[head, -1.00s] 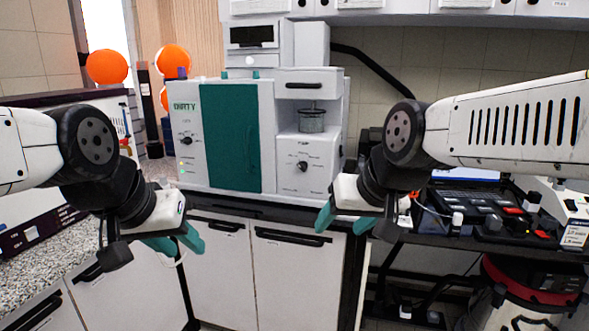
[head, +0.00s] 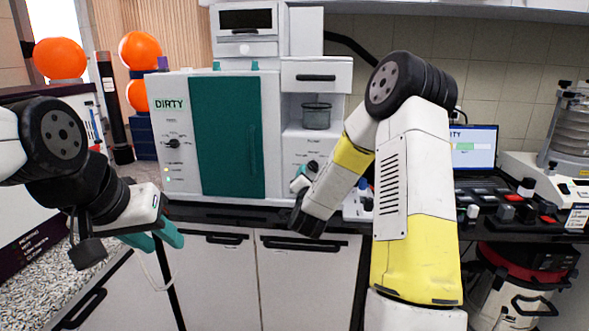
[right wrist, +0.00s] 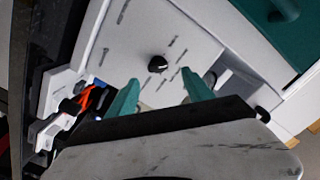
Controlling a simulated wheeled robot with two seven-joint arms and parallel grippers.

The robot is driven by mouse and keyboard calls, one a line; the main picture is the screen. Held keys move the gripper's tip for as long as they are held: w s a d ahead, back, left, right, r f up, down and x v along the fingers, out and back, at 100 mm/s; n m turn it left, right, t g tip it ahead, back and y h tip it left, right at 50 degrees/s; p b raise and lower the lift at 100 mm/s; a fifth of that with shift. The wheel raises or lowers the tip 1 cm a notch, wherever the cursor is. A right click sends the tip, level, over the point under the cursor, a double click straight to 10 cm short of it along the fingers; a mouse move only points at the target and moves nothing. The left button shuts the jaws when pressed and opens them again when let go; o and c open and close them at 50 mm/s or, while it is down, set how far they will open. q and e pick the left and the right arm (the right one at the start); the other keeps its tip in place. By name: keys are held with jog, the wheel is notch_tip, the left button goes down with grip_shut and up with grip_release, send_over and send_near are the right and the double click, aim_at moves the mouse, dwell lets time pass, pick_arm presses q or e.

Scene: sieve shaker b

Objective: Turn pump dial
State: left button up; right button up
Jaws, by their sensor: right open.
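The pump dial is a black knob (head: 312,166) on the white lower right panel of the machine. In the right wrist view the black knob (right wrist: 158,64) stands on the white panel with small markings around it. My right gripper (right wrist: 160,78) is open, its two teal fingers pointing at the panel on either side of the knob's line, with the knob just beyond the tips and apart from them. In the head view my right forearm partly hides this gripper. My left gripper (head: 166,240) is open and empty in front of the lower cabinet at left.
A second black dial (head: 173,143) sits on the machine's left panel, beside a teal door (head: 226,137). A glass beaker (head: 316,116) stands in the recess above the pump panel. A laptop (head: 473,147) and small devices are on the bench at right. Orange balls (head: 60,58) are at left.

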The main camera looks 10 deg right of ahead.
aim_at(313, 169)
jog(key=shift+m+h, duration=0.3)
jog(key=x, duration=0.8)
jog(key=shift+d+f, duration=0.1)
jog(key=shift+f, duration=0.05)
grip_shut()
